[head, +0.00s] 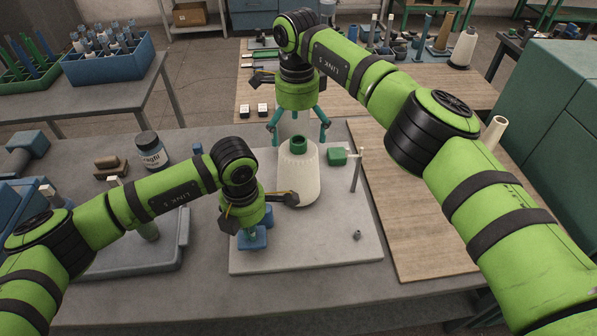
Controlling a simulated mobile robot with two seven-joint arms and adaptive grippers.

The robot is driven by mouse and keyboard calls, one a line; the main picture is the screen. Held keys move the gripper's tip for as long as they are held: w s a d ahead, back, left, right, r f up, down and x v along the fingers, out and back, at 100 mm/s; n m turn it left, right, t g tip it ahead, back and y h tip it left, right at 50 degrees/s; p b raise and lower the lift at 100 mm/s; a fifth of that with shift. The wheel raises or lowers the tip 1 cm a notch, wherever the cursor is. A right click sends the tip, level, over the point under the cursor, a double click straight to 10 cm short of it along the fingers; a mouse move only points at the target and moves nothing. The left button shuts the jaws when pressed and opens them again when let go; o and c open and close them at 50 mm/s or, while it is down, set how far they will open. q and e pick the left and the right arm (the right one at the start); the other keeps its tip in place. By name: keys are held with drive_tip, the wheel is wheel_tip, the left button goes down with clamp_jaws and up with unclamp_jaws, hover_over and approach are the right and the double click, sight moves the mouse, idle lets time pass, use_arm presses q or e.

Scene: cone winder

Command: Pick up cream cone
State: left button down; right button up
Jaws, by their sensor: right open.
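The cream cone (298,182) stands upright on a light grey board (335,245) in the middle of the table, with a green tip (299,145) on top. My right gripper (299,130) points down just above and behind the cone's top. Its teal fingers are spread wide, one to each side, and nothing is between them. My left gripper (251,238) points down to the left of the cone, low over the board. Blue parts show beneath it, but its fingers are largely hidden, so I cannot tell whether it holds anything.
A small grey piece (357,235) lies on the board's front right. A labelled jar (151,149) stands at left. A bare wooden board (415,245) lies to the right. A teal cabinet (545,110) bounds the far right.

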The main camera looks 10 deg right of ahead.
sight(298, 150)
drive_tip(key=shift+s+d+f, duration=0.1)
drive_tip(key=shift+f, duration=2.95)
drive_tip(key=c, duration=1)
